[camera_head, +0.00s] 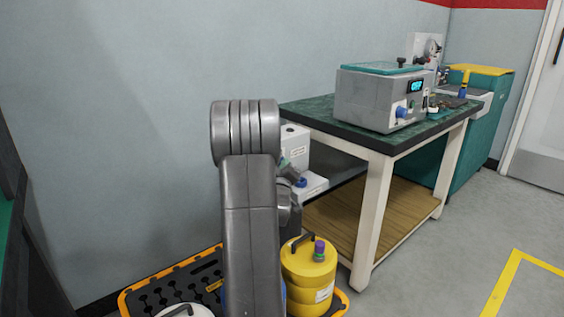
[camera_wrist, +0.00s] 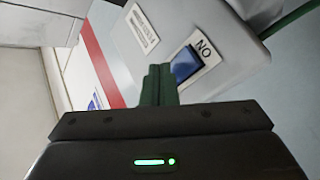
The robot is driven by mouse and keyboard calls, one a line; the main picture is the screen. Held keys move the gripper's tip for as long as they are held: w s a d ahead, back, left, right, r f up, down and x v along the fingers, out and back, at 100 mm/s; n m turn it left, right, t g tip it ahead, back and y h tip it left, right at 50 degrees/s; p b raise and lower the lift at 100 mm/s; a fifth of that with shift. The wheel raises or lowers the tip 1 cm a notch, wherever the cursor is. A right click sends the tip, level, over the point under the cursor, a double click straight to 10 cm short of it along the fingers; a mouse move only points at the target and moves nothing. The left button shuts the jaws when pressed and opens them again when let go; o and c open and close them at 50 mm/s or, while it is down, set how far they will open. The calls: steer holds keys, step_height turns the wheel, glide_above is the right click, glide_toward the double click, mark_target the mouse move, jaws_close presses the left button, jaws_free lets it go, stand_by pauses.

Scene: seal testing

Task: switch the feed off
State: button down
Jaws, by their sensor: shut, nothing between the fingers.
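In the wrist view a pale box carries a dark blue rocker-like switch (camera_wrist: 186,64) on a white plate. The lettering beside it reads "NO" as pictured, possibly "ON" upside down. My gripper (camera_wrist: 158,72) has its dark green fingers shut together with nothing between them. The fingertips are just left of the switch in the picture; I cannot tell whether they touch it. In the head view a white box (camera_head: 295,150) stands beside the table, partly hidden behind my arm.
A green-topped table (camera_head: 330,121) carries a grey instrument (camera_head: 365,97) with a lit display. A teal cabinet (camera_head: 480,140) stands behind the table. The floor at right is clear.

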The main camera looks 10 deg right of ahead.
steer(key=shift+s+d, duration=0.1)
steer(key=shift+s+d+f+b, duration=0.1)
steer(key=shift+s+d+b, duration=0.2)
steer(key=shift+s+b, duration=0.25)
steer(key=s+d+b, duration=0.2)
steer(key=s+b, duration=0.1)
steer(key=s, duration=0.1)
steer(key=shift+d+f, duration=0.3)
steer(key=shift+d, duration=0.1)
stand_by(0.4)
steer(key=p, duration=0.2)
steer(key=w+p, duration=0.1)
steer(key=p, duration=0.1)
steer(key=shift+w+a+r, duration=0.1)
steer(key=shift+a+r, duration=0.2)
steer(key=shift+a, duration=0.1)
